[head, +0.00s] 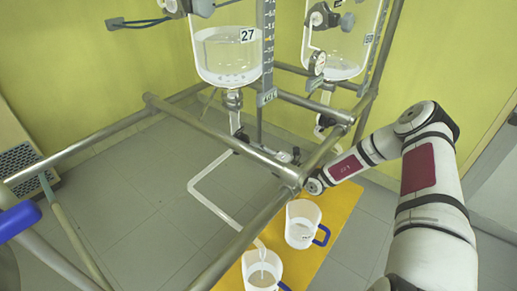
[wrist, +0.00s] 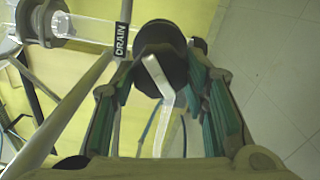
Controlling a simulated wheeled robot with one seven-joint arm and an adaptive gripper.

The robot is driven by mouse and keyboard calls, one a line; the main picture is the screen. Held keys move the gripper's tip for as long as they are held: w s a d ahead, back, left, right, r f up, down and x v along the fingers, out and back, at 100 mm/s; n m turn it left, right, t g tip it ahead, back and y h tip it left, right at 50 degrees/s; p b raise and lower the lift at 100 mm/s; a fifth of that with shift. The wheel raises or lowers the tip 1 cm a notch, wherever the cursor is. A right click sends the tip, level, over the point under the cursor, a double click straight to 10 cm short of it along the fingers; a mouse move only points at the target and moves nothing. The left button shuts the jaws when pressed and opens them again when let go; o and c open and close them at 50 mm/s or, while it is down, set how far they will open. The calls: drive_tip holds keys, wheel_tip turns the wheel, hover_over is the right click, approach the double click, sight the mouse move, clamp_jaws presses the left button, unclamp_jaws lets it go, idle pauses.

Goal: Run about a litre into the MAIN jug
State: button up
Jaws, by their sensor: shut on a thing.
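Two clear jugs with blue handles stand on the yellow mat (head: 330,245) in the head view: a front jug (head: 262,280) and a rear jug (head: 302,228). I can read no name on either. A pale bent pipe (head: 205,200) runs from below reactor 27 (head: 227,55) and ends over the front jug. A pale streak shows inside that jug; I cannot tell if it is flowing liquid. In the wrist view my gripper (wrist: 162,65) is shut on a dark round valve knob (wrist: 180,62) beside a DRAIN tag (wrist: 121,40).
Metal frame rails (head: 215,135) cross in front of the reactors and above the jugs. A second reactor (head: 340,50) with a gauge hangs to the right. A blue-ended thing (head: 18,220) is at the left edge. Grey floor is open at left.

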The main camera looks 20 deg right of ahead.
drive_tip(key=shift+m+p, duration=0.6)
drive_tip(key=shift+m, duration=2.9)
drive_tip(key=o, duration=1.1)
drive_tip(key=shift+o, duration=0.2)
drive_tip(key=v, duration=1.2)
